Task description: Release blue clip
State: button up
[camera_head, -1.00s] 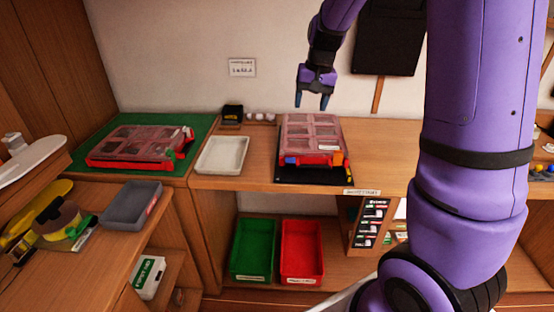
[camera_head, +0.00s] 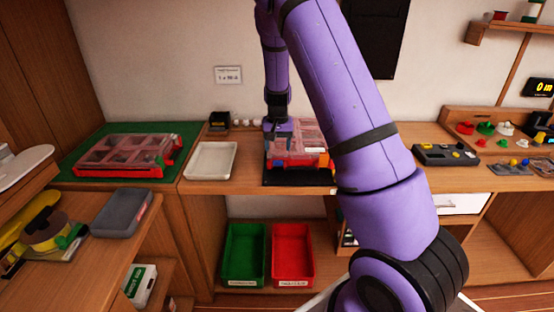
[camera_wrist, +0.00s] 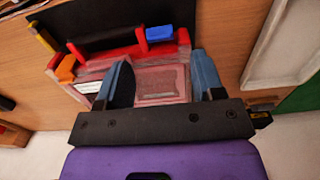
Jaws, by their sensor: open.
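The clear-lidded case with a red frame (camera_head: 310,160) lies on a black mat on the bench. It also shows in the wrist view (camera_wrist: 105,53). The blue clip (camera_wrist: 159,33) sits on the case's red front edge in the wrist view, and I cannot make it out clearly in the head view. An orange clip (camera_wrist: 67,67) is at the case's corner. My gripper (camera_head: 278,138) is over the left part of the case. In the wrist view my gripper (camera_wrist: 163,80) is open with its two blue fingers apart above the lid. Nothing is between them, and the blue clip is ahead of the fingertips.
A white tray (camera_head: 233,161) stands left of the case, and another red-framed case (camera_head: 165,139) lies on a green mat (camera_head: 72,172) further left. Green (camera_head: 233,274) and red (camera_head: 282,267) bins sit below. A dark box (camera_head: 430,158) is right.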

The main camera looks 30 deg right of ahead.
aim_at(278, 158)
notch_tip(278, 158, down, 6)
jog(key=shift+r, duration=0.15)
dwell(0.3)
